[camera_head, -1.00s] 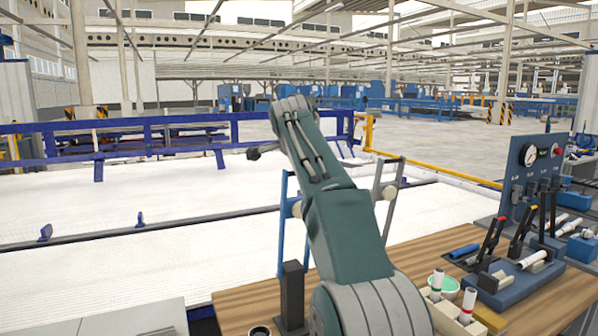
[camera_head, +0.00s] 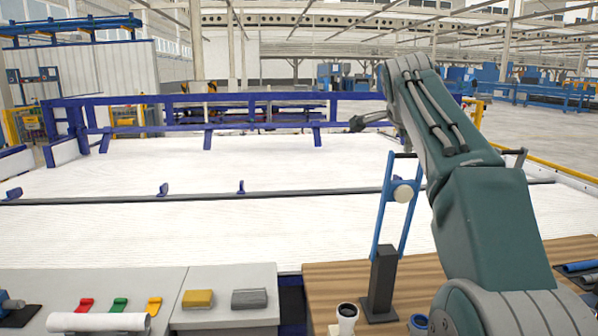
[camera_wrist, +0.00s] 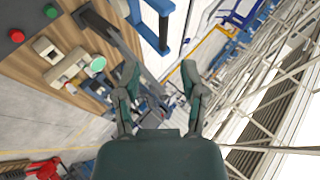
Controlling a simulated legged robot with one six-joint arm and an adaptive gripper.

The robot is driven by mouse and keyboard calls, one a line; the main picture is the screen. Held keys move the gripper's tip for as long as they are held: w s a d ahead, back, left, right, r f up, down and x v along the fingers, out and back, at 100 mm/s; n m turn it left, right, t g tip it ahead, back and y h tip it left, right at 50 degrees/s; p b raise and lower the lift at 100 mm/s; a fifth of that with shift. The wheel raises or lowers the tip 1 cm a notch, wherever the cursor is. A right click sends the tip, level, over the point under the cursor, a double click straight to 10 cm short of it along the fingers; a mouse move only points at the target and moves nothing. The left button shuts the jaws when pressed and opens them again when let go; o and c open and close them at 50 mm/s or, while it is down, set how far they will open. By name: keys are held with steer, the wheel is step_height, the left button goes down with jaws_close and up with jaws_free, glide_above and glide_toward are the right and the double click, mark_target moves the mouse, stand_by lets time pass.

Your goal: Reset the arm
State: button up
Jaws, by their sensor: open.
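My arm (camera_head: 485,215) stands raised on the right side of the head view, bent at the elbow and reaching away over the white area. My gripper (camera_head: 362,121) shows small at its far end, partly hidden behind the arm. In the wrist view my gripper (camera_wrist: 160,78) has its two fingers spread apart with nothing held between them.
The wooden workbench (camera_head: 318,280) carries a blue frame stand (camera_head: 380,215) left of my arm. A grey table (camera_head: 225,288) with a yellow and a grey block and a white pipe (camera_head: 98,322) is at lower left. A blue railing (camera_head: 240,98) runs behind the white floor.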

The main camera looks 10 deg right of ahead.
steer(key=s+a+f+n+g+y, duration=0.1)
steer(key=s+a+f+n, duration=0.3)
steer(key=s+f, duration=0.6)
steer(key=s+a+f+n+g+y, duration=0.1)
steer(key=s+a+f+n+y, duration=0.1)
steer(key=s+a+f+n, duration=0.3)
steer(key=s+a+f+n+g+y, duration=0.1)
steer(key=s+a+f+n, duration=0.4)
steer(key=s+f+n, duration=0.5)
steer(key=s+f, duration=0.5)
steer(key=s, duration=0.5)
steer(key=shift+s+g+y, duration=0.2)
steer(key=shift+g+y, duration=0.1)
steer(key=shift+y, duration=0.1)
